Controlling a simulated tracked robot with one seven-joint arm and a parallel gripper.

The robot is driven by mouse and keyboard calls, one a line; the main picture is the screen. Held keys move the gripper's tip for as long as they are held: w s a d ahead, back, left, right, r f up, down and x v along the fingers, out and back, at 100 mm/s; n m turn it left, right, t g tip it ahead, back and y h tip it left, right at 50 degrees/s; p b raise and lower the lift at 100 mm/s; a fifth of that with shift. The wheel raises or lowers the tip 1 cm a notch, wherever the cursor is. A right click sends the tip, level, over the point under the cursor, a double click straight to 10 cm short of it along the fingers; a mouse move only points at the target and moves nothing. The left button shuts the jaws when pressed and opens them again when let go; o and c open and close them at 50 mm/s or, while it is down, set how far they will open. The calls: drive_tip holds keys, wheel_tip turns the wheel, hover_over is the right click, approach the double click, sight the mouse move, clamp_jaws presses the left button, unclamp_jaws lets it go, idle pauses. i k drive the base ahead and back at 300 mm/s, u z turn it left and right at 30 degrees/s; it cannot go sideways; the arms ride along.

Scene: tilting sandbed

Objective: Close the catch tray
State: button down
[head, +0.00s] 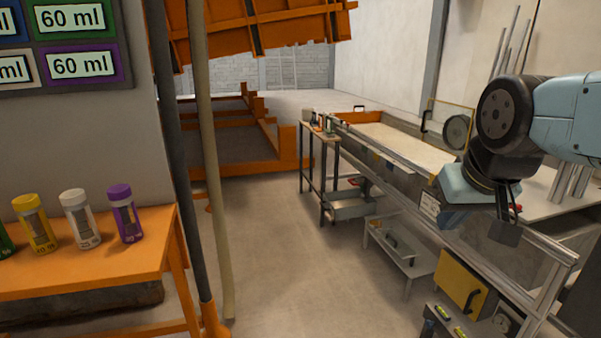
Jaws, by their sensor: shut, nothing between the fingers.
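A grey metal tray (350,208), which looks like the catch tray, juts out low from beneath the side of the long sandbed (408,145). It is small at this distance, and I cannot tell how far it is open. My gripper (506,235) hangs beside the near part of the sandbed's rail, pointing down. Its dark fingers are shut and empty. It is well apart from the tray, nearer to me and to the right.
A narrow side table (321,131) with small items stands by the tray. A low grey stand (400,248) and a yellow panel (462,287) lie nearer along the sandbed. An orange bench (90,258) with capped jars is at left. The middle floor is clear.

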sight(344, 204)
drive_tip(key=u, duration=0.25)
drive_tip(key=i, duration=2.15)
drive_tip(key=z, duration=0.2)
drive_tip(key=i, duration=1.1)
drive_tip(key=z, duration=0.5)
drive_tip(key=i, duration=0.65)
drive_tip(key=z, duration=0.15)
